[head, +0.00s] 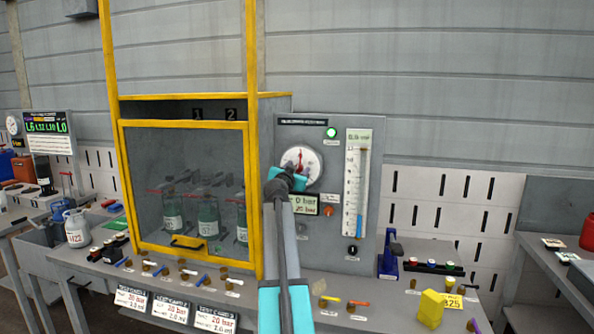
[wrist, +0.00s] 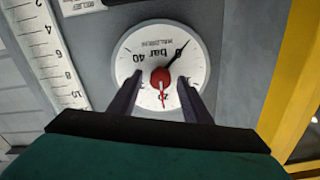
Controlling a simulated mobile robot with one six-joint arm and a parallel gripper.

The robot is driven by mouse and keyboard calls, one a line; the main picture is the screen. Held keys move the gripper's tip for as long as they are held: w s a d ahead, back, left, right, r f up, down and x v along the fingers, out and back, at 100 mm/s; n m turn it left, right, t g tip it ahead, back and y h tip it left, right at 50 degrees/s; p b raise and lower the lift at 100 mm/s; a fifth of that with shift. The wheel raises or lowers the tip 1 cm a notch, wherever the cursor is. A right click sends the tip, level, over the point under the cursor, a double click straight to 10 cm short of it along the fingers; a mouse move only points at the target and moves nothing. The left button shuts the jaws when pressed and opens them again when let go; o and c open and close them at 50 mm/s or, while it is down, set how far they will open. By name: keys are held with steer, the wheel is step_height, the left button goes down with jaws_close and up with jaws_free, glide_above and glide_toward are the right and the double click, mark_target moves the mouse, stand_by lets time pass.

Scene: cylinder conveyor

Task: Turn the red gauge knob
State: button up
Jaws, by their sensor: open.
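The red gauge knob (wrist: 160,77) sits at the middle of a round white dial marked "bar 40" (wrist: 135,50), upside down in the wrist view. A black needle points from the knob to the dial's upper right, and a red pointer points down in that view. My gripper (wrist: 160,95) is open, with one dark finger on each side of the knob. I cannot tell whether the fingers touch it. In the head view my gripper (head: 287,178) is in front of the dial's lower part (head: 313,163), and my arm hides part of the panel below.
A grey panel (head: 285,145) carries the dial, a green lamp (head: 331,132), a tall level scale (head: 357,180) and an orange knob (head: 329,211). A yellow-framed cabinet with bottles (head: 253,180) stands close on the left. Small levers and a yellow block (head: 430,309) stand on the bench.

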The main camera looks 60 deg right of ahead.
steer(key=c, duration=1)
steer(key=shift+c, duration=0.2)
steer(key=shift+f+n+b, duration=0.1)
steer(key=shift+n+b, duration=0.7)
steer(key=shift+n, duration=0.3)
steer(key=n+b, duration=0.1)
steer(key=n, duration=0.2)
steer(key=shift+n, duration=0.3)
steer(key=n, duration=0.6)
steer(key=shift+w, duration=0.1)
